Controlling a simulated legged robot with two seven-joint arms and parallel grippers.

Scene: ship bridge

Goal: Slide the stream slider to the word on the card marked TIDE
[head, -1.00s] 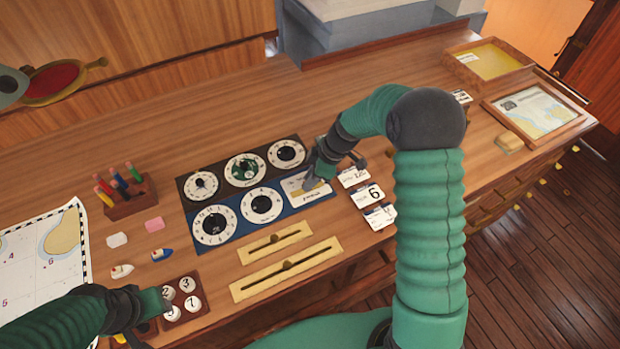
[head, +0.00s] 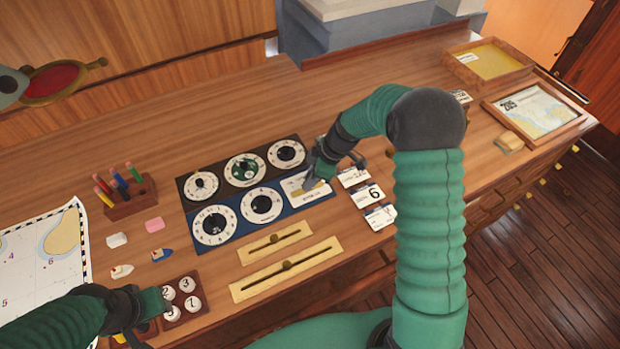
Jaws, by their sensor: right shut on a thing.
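Two brass plates with slots and dark knobs lie on the desk, the shorter slider (head: 300,231) behind the longer slider (head: 325,250). Both knobs stand near the middle of their slots. I cannot read which is the stream slider. A white lettered plate (head: 318,197) sits at the right end of the blue dial panel. My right gripper (head: 311,183) is over it, shut on a small part mostly hidden by the fingers. Several small cards, one marked 6 (head: 369,195), lie right of it; I cannot make out TIDE. My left gripper (head: 156,309) is beside the numbered balls; its jaws are unclear.
Dials (head: 214,225) fill the panel left of my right gripper. A pen block (head: 130,198), small toy boats (head: 162,255) and a chart (head: 35,265) lie at left. A framed map (head: 535,108) and a tray (head: 462,58) stand at right.

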